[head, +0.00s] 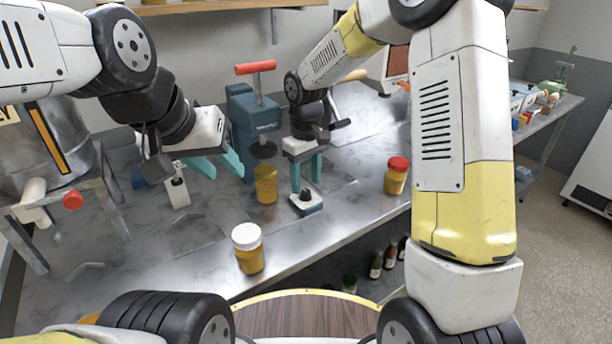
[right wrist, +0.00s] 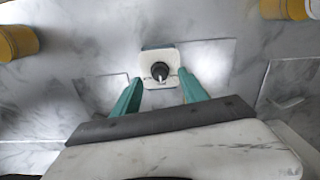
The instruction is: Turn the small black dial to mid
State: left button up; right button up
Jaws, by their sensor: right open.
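The small black dial (head: 306,193) sits on top of a low white box with a blue base (head: 308,206) on the metal bench. In the right wrist view the dial (right wrist: 160,71) stands on the box's white face, ahead of and between the fingertips. My right gripper (head: 307,184) is open and points down above the box. Its teal fingers (right wrist: 160,84) lie on either side of the dial with gaps, and I see no contact. My left gripper (head: 229,177) is open and empty, to the left of the dial. Any mark showing the dial's setting is too small to read.
A yellow jar with a white lid (head: 249,252) stands near the bench's front edge. A red-lidded jar (head: 396,177) is to the right. A blue press with a red handle (head: 254,105) and a yellow jar (head: 265,185) stand behind. A white switch box (head: 178,192) is left.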

aim_at(306, 191)
jog(key=shift+r, duration=2.35)
jog(key=shift+d+r, duration=0.15)
jog(key=shift+r, duration=0.1)
jog(key=s+d+r+m+t+y, duration=0.1)
jog(key=s+d+r+m+t, duration=0.2)
jog(key=s+d+r, duration=0.6)
jog(key=s+d+r+m+t, duration=0.1)
jog(key=s+d+m, duration=0.1)
jog(key=s, duration=0.4)
jog(key=s+d+r+m+t+y, duration=0.1)
jog(key=s+d+r+m+t, duration=0.1)
jog(key=s, duration=0.4)
jog(key=shift+s+d+r+m, duration=0.25)
jog(key=shift+s+d+m, duration=0.05)
jog(key=shift+d, duration=0.25)
